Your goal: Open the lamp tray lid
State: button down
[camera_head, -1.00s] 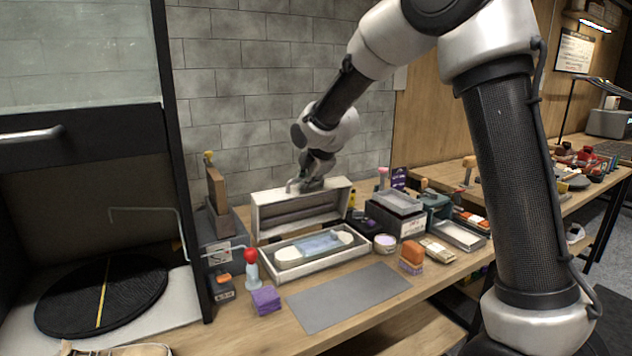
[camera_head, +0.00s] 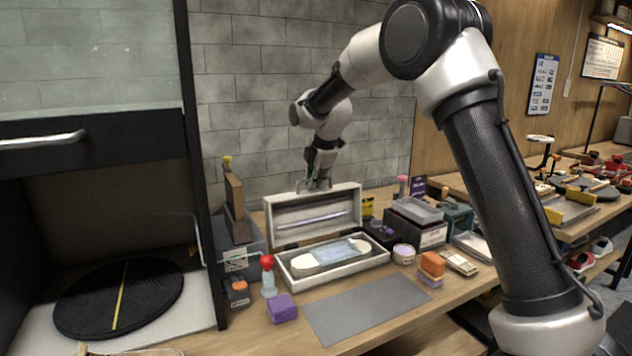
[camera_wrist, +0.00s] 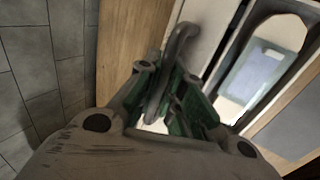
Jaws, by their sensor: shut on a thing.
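The lamp tray (camera_head: 345,273) is a pale rectangular box on the workbench, holding a white lamp with a bluish centre (camera_head: 331,254). Its lid (camera_head: 312,208) stands raised along the tray's back edge, its inner side facing the front. My gripper (camera_head: 318,185) is above the lid's top edge, shut on the lid's metal handle. In the wrist view, the curved handle (camera_wrist: 170,70) runs between my green-sided fingers (camera_wrist: 182,98). The lamp shows beyond them in the wrist view (camera_wrist: 262,68). The fingertips are partly hidden.
A brick wall (camera_head: 260,100) rises close behind the lid. A brush and grey box (camera_head: 238,255) stand left. A stacked box with a clear tray (camera_head: 415,225) stands right. A red-topped bottle (camera_head: 267,277), purple block (camera_head: 282,308) and bare grey mat (camera_head: 365,308) lie in front.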

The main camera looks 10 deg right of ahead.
jog(key=shift+w, duration=0.1)
jog(key=c, duration=1.5)
grip_release()
jog(key=shift+c, duration=0.2)
jog(key=shift+r, duration=0.1)
jog(key=v, duration=1.2)
